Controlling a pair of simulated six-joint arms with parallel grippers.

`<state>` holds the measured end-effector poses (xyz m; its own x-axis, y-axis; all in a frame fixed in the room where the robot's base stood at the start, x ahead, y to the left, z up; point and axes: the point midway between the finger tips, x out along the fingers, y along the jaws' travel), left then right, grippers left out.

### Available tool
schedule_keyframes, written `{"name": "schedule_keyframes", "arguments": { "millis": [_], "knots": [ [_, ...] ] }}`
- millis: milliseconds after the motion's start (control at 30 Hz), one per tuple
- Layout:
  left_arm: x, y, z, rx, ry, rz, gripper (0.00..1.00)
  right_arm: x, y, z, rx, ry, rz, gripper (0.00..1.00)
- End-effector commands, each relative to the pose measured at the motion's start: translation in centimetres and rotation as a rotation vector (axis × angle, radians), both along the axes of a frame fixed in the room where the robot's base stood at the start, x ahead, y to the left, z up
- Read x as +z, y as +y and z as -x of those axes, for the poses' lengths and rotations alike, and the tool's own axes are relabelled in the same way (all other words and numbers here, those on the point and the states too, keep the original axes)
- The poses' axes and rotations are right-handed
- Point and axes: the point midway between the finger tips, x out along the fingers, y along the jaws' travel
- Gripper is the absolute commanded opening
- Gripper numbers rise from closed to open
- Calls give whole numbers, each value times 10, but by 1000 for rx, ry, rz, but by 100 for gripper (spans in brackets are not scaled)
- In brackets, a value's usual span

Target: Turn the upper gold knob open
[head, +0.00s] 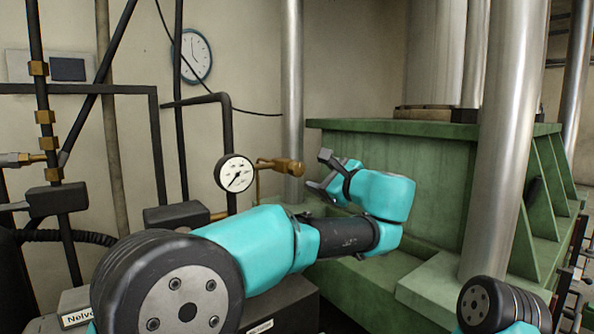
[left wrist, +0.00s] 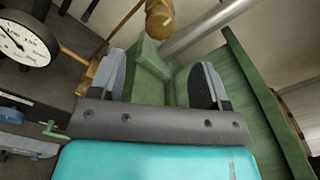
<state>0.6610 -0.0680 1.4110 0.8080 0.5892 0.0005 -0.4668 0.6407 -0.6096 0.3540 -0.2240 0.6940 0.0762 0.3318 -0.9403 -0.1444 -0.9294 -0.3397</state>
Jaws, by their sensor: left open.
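The upper gold knob (head: 287,167) sits at the end of a short brass stem to the right of the round gauge. It also shows at the top of the left wrist view (left wrist: 160,20), beyond my fingertips. My left gripper (head: 322,173) is open and empty, just right of the knob and apart from it. In the left wrist view its two fingers (left wrist: 160,78) are spread wide, with the knob ahead of the gap between them. My right gripper is outside both views.
The white-faced gauge (head: 235,173) stands close left of the knob on dark pipework. A green machine block (head: 440,160) and a steel column (head: 495,150) stand to the right. A thin brass pipe (left wrist: 98,78) runs beside my left finger.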

Motion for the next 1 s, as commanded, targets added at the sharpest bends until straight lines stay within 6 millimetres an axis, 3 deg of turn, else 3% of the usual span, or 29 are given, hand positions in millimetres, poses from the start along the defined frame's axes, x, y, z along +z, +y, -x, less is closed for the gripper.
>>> {"name": "schedule_keyframes", "arguments": {
  "millis": [600,1000],
  "knots": [
    [0,58,-79,1,0,0,70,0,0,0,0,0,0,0],
    [0,62,-85,0,0,0,70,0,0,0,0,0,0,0]
  ]
}}
